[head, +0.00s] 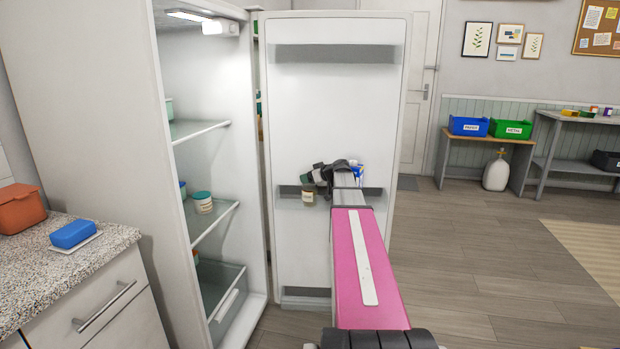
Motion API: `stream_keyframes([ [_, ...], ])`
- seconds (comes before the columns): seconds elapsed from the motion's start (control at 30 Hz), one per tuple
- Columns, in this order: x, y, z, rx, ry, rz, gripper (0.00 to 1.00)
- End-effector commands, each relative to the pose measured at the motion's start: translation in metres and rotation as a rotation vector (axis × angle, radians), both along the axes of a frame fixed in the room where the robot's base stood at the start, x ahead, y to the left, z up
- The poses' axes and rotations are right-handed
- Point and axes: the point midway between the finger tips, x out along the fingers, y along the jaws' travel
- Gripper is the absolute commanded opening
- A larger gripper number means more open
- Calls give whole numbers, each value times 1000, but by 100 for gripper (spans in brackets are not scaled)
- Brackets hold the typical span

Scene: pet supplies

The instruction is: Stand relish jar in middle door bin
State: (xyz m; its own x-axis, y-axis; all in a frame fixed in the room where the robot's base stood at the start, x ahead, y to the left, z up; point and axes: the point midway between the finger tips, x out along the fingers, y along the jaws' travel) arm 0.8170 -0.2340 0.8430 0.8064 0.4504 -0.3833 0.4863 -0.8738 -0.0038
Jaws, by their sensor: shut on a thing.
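The fridge door (290,110) stands open, and its middle bin (289,191) is a grey ledge partway down its inner face. My gripper (318,178) is at this bin, seen from behind along my pink arm. It is shut on a small jar (308,195) with a tan, labelled body, which I take to be the relish jar. The jar looks about upright in front of the bin's left half. I cannot tell whether it touches the bin. My gripper and wrist hide part of the jar and the bin's middle.
A blue-and-white item (357,172) shows in the middle bin, just right of my wrist. The upper bin (335,54) looks empty. The open fridge (205,130) at left holds a teal-lidded tub (202,202) on a shelf.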

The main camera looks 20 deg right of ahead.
Motion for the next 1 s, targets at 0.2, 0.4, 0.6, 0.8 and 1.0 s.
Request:
stream_keyframes([
  [0.2, 0, 0, 0, 0, 0, 0, 75],
  [0.4, -2, -1, 2, 0, 0, 0, 75],
  [0.6, -27, -13, 13, 0, -1, -2, 75],
  [0.8, -60, -31, 29, 0, -1, -2, 75],
  [1.0, -85, -46, 41, 0, 0, -1, 75],
])
